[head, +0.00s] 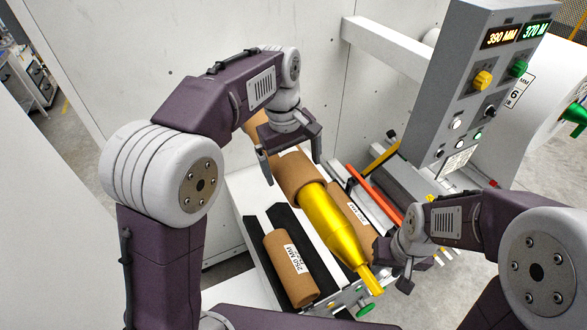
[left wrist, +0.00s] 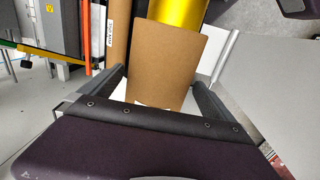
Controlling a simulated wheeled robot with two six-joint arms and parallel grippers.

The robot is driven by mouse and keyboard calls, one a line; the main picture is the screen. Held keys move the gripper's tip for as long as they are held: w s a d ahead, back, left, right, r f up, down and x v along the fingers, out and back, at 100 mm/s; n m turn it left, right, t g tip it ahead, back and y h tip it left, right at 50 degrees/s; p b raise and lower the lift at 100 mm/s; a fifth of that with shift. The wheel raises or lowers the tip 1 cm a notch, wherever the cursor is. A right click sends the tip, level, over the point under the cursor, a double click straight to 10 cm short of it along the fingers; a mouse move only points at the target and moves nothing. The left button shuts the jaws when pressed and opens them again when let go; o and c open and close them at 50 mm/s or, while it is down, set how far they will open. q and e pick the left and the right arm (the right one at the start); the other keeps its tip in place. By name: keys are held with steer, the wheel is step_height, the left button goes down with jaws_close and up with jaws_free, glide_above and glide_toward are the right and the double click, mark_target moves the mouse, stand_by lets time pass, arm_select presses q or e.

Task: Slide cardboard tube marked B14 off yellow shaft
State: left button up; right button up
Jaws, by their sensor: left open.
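A brown cardboard tube (head: 300,182) sits around the yellow shaft (head: 333,225), whose tapered front end sticks out towards me. The tube also shows in the left wrist view (left wrist: 165,60), with the yellow shaft (left wrist: 186,12) beyond it. I cannot read a B14 mark on it. My left gripper (head: 291,168) is open, with its fingers on either side of the tube. In the left wrist view the fingers (left wrist: 160,88) flank it; I cannot tell whether they touch. My right gripper (head: 397,272) is low beside the shaft's front end; its fingers are largely hidden.
A short tube labelled 250 MM (head: 289,268) lies on black rails at the left. Another labelled tube (head: 349,212) lies right of the shaft, near a red-orange bar (head: 374,193). A grey control panel (head: 483,95) stands at the right. A white wall (head: 190,60) closes the back.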

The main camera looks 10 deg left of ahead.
arm_select(q)
steer(key=f, duration=0.1)
steer(key=w+f, duration=0.1)
steer(key=shift+d+f, duration=0.1)
steer(key=shift+f, duration=0.2)
steer(key=shift+s+f, duration=0.15)
steer(key=shift+f, duration=0.2)
steer(key=shift+s, duration=0.2)
steer(key=shift+w, duration=0.1)
steer(key=c, duration=1.9)
steer(key=shift+w+r+p, duration=0.1)
steer(key=shift+r+p, duration=0.2)
steer(key=shift+p, duration=0.25)
